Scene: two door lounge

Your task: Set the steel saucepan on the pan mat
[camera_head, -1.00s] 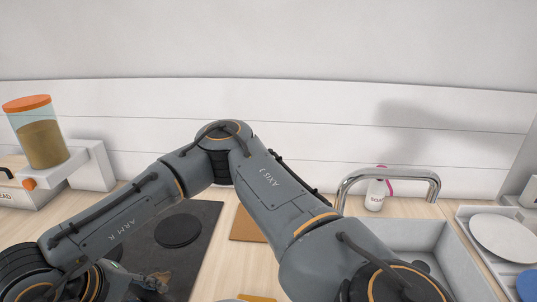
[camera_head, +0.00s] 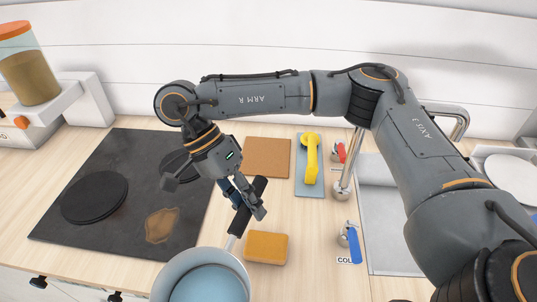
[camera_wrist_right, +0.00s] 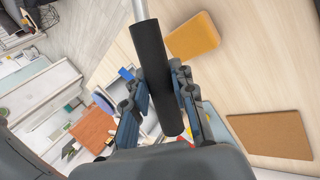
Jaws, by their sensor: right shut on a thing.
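The steel saucepan (camera_head: 243,262) is at the bottom of the head view, its lower part cut off, with a bluish inside. Its black handle (camera_head: 258,187) points up and away. My right gripper (camera_head: 246,203) is shut on this handle, and the handle also shows between the fingers in the right wrist view (camera_wrist_right: 150,60). The brown square mat (camera_head: 268,157), which looks like the pan mat, lies bare on the counter beyond the gripper. It also shows in the right wrist view (camera_wrist_right: 272,135). The saucepan is apart from it. My left gripper is not in view.
A black hob (camera_head: 120,165) with round plates and a brown stain (camera_head: 161,225) lies left. An orange sponge (camera_head: 266,247) sits right of the pan. A blue-grey mat (camera_head: 308,190) bears a yellow object (camera_head: 311,158). Taps and a sink (camera_head: 385,235) are right.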

